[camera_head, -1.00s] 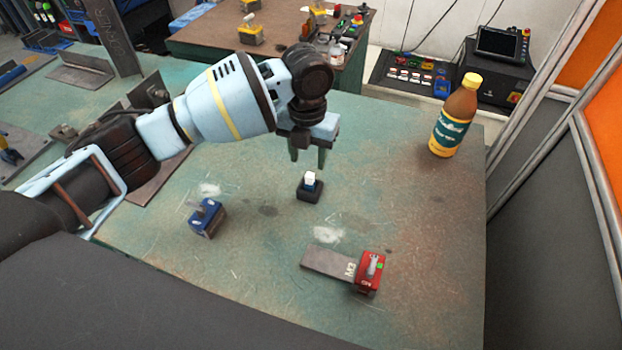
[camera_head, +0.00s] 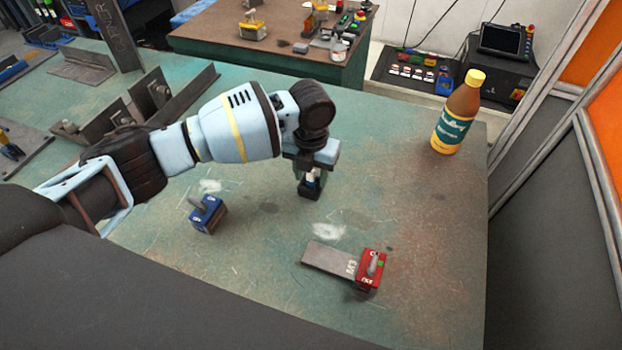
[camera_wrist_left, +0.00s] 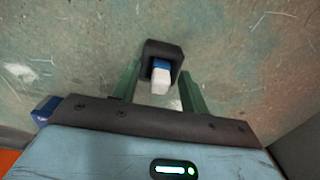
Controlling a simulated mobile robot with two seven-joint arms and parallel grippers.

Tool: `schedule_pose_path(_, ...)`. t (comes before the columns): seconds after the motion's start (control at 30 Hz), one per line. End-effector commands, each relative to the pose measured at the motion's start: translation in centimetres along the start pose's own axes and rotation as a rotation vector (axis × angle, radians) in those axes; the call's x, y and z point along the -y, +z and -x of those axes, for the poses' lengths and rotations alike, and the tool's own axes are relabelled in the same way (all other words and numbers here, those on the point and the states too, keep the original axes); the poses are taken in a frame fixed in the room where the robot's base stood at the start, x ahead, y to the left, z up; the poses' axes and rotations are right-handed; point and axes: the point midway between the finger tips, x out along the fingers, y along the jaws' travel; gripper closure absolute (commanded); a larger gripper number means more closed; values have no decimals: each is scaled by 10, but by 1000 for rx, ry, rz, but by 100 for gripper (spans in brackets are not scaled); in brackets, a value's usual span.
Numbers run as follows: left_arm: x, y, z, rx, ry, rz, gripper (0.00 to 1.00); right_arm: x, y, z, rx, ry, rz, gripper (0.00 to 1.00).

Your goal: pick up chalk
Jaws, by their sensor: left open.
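The chalk (camera_wrist_left: 160,82) is a short white piece with a blue band, standing in a small black holder (camera_wrist_left: 163,48) in the left wrist view. In the head view the holder (camera_head: 309,191) stands on the green table, and the chalk is mostly hidden by my gripper. My left gripper (camera_head: 312,178) is open and points down over the holder. In the wrist view its two green fingers (camera_wrist_left: 158,88) lie on either side of the chalk, with gaps visible. My right gripper is not in view.
A bottle (camera_head: 457,115) stands at the back right. Steel angle pieces (camera_head: 160,95) lie behind my arm. Bare table lies to the right.

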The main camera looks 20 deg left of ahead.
Motion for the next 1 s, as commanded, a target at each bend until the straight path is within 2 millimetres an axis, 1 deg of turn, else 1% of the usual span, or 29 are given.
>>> schedule_pose_path(0.03, 0, 0, 0, 0, 0, 0, 55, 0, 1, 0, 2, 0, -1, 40)
schedule_pose_path(0.37, 0, 0, 1, 0, -1, 0, 99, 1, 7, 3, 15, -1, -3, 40)
schedule_pose_path(0.6, 0, 0, 1, 1, -1, 0, 100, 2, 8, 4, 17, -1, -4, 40)
schedule_pose_path(0.73, 0, 0, 5, 2, -2, 0, 100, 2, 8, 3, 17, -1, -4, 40)
schedule_pose_path(0.87, 0, 1, 15, 2, -2, 0, 100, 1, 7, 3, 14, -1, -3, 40)
schedule_pose_path(1.0, 1, 1, 34, 2, -2, 0, 100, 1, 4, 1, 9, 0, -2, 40)
